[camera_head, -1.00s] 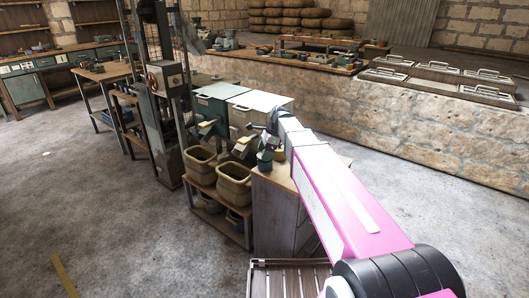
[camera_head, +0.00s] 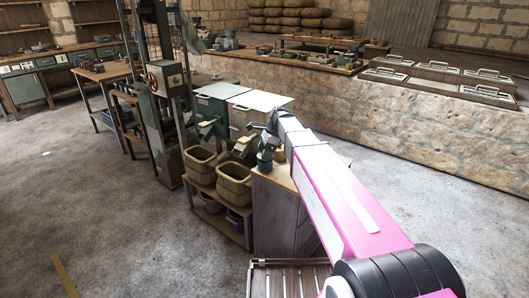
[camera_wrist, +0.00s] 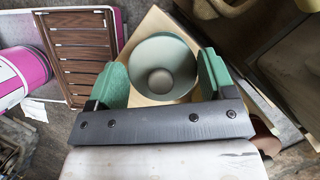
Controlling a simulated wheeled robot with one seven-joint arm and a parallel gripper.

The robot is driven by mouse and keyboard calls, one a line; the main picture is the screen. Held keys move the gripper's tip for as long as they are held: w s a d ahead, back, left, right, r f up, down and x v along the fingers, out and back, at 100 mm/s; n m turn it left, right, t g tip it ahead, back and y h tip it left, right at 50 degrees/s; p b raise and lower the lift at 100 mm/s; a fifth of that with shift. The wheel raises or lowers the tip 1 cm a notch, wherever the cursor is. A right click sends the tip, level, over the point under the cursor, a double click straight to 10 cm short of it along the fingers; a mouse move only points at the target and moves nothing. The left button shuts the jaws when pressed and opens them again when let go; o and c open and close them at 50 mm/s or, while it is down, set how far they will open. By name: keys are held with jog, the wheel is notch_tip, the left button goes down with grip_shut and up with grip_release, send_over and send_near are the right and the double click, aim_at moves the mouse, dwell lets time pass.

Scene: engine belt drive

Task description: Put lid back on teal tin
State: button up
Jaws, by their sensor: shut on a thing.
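A round, pale grey-green lid with a domed knob (camera_wrist: 162,82) lies between the two green fingers of my gripper (camera_wrist: 164,76) in the wrist view. The fingers press on opposite sides of its rim, and my gripper is shut on it. In the head view my gripper (camera_head: 266,143) is at the end of my arm, over the top of a small wooden cabinet. A small dark teal shape, apparently the tin (camera_head: 265,161), stands on that cabinet just below the gripper. In the wrist view the lid hides whatever is under it, so I cannot tell whether lid and tin touch.
The cabinet top (camera_wrist: 150,26) shows as pale wood around the lid. A slatted wooden rack (camera_wrist: 78,55) is beside it. Tan bins (camera_head: 235,183) stand on a shelf unit left of the cabinet. A low stone wall (camera_head: 420,125) runs behind.

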dwell(0.8)
jog(key=o, duration=0.9)
jog(key=shift+c, duration=0.2)
jog(key=shift+r, duration=3.45)
grip_shut()
jog(key=shift+f, duration=2.35)
jog(key=shift+r, duration=0.1)
